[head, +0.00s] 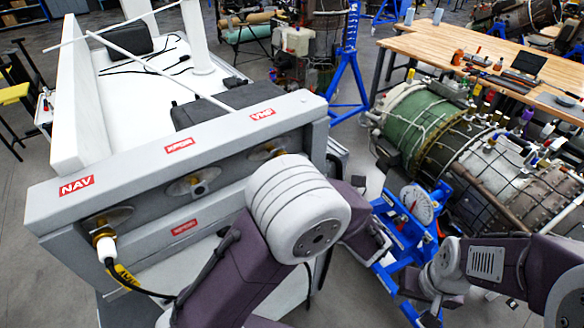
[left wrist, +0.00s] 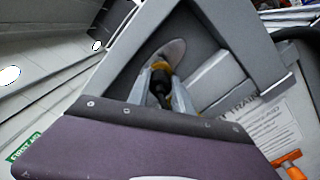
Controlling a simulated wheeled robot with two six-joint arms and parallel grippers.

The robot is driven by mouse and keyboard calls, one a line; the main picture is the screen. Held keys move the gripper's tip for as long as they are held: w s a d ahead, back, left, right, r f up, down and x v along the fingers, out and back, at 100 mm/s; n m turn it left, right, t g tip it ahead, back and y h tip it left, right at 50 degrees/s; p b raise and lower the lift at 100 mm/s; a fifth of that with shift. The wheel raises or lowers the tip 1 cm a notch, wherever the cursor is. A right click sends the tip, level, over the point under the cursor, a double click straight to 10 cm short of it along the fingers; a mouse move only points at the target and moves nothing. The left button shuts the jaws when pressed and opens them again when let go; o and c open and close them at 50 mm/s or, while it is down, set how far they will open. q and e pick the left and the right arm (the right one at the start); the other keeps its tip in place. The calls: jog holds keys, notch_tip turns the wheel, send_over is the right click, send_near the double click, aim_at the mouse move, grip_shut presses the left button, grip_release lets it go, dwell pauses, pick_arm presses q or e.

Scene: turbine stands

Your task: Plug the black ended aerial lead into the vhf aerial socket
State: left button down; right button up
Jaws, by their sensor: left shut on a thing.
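The black end (left wrist: 160,84) of the aerial lead is between the fingers of my left gripper (left wrist: 162,100) in the left wrist view. It points at a round socket plate (left wrist: 172,50) with a brass-coloured ring, and its tip overlaps that ring. I cannot tell how far it is seated. In the head view the VHF socket (head: 268,150) sits below the red VHF label (head: 263,114), partly covered by my left arm, which also hides the left gripper. My right gripper (head: 432,312) is low at the right, away from the panel; its jaws are unclear.
The grey panel (head: 130,163) also has an XPDR socket (head: 197,186) with nothing plugged in. A white-ended lead (head: 106,248) with a yellow tag is in the NAV socket. A blue stand (head: 405,235) and a turbine (head: 480,150) stand to the right.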

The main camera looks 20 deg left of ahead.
pick_arm(q)
jog(key=shift+r+p, duration=0.25)
jog(key=shift+p, duration=0.05)
